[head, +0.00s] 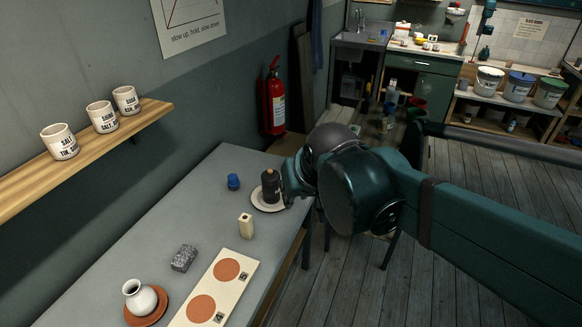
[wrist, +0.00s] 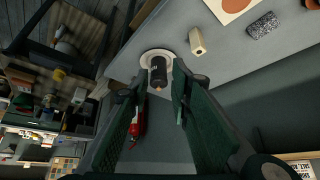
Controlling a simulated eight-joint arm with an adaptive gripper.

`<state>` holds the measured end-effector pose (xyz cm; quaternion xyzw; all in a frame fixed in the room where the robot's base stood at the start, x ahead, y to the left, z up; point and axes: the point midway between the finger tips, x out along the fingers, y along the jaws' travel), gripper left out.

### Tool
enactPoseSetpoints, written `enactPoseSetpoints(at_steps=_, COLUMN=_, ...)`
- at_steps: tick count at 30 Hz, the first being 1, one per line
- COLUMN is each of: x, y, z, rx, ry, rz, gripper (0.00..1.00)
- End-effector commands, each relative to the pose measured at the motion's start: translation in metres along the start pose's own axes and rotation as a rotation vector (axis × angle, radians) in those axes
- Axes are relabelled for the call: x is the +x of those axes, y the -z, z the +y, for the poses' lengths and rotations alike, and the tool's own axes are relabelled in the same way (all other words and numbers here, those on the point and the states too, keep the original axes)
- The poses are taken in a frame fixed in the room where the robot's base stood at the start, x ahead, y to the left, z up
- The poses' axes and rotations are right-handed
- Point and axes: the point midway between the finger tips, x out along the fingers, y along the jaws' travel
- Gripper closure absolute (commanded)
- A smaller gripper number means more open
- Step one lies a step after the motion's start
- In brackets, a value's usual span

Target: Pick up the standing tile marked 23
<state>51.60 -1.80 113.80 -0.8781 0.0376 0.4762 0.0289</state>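A cream upright block (head: 246,226) stands on the grey table between the dark bottle and the board; it may be the standing tile, but I can read no 23 on it. In the wrist view the block (wrist: 197,41) lies beyond and right of my fingers. My gripper (wrist: 157,92) is open, its two green fingers apart with nothing seen held. A dark bottle (wrist: 158,70) on a pale saucer (wrist: 146,58) shows past the fingertips. In the head view my gripper (head: 297,181) is beside that saucer, its fingers mostly hidden by my arm.
A blue jar (head: 233,181) stands left of the dark bottle (head: 270,186). A grey speckled block (head: 184,258), a cream board (head: 236,293) with terracotta discs and small dark marks, and a white vase (head: 139,297) on a terracotta saucer are nearer. A wall shelf (head: 82,158) holds cups.

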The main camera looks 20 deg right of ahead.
Motion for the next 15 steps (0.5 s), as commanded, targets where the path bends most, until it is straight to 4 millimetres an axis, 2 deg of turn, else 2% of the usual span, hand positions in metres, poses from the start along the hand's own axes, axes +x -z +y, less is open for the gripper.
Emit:
enactPoseSetpoints(at_steps=3, x=0.007, y=0.021, z=0.003, rx=0.021, ry=-0.009, rz=-0.009, gripper=0.79)
enactPoseSetpoints(at_steps=15, x=0.037, y=0.079, z=0.014, rx=0.086, ry=-0.043, rz=-0.040, gripper=0.79)
